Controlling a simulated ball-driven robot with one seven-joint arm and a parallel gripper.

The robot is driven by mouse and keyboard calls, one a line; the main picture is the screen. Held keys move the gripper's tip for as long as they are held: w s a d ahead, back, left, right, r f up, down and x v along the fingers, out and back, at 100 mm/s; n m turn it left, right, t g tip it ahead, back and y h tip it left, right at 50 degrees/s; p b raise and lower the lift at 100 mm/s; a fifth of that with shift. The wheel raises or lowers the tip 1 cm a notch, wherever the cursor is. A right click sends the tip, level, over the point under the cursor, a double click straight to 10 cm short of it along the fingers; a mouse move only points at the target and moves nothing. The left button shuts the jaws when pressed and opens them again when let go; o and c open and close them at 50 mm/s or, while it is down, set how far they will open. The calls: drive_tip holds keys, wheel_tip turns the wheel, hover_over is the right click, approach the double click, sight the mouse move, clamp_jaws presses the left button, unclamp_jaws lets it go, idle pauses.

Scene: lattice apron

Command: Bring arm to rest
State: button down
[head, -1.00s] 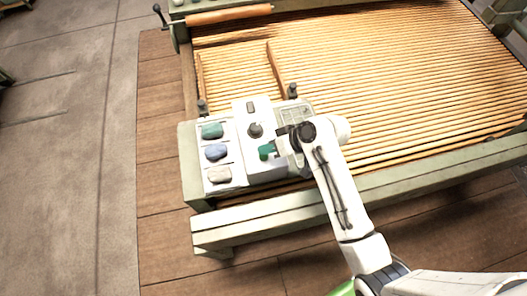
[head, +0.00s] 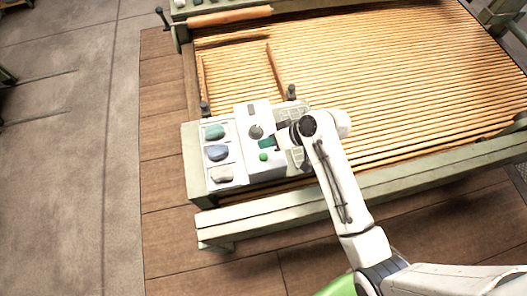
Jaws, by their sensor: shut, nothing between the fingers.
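My arm reaches up from the bottom right over the front corner of the slatted apron (head: 400,90). My gripper (head: 284,140) is at its end, shut and empty, over the right part of the white control panel (head: 230,133). A round green button (head: 263,156) shows just below and left of the gripper. A dark green patch (head: 267,143) lies beside it, partly covered by the gripper. The fingertips are small and partly hidden by the wrist, so I cannot tell how high they are above the panel.
A dark knob (head: 255,131) stands near the gripper. A pale green rail (head: 300,206) runs along the front. The grey floor (head: 70,180) at left is clear.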

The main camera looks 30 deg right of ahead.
idle(0.8)
drive_tip(key=s+d+g+h+b, duration=0.1)
drive_tip(key=s+d+h, duration=0.1)
drive_tip(key=s, duration=0.5)
drive_tip(key=s+d+f+m+g+h+b, duration=0.1)
drive_tip(key=s+d+g+h+b, duration=0.1)
drive_tip(key=s, duration=0.6)
drive_tip(key=s+d+g+h+b, duration=0.1)
drive_tip(key=s+d+g+h, duration=0.1)
drive_tip(key=s, duration=0.5)
drive_tip(key=shift+s+d+f+h+b, duration=0.3)
drive_tip(key=shift+d+f+h+b, duration=0.05)
drive_tip(key=shift+d+h, duration=0.15)
drive_tip(key=shift+a, duration=0.1)
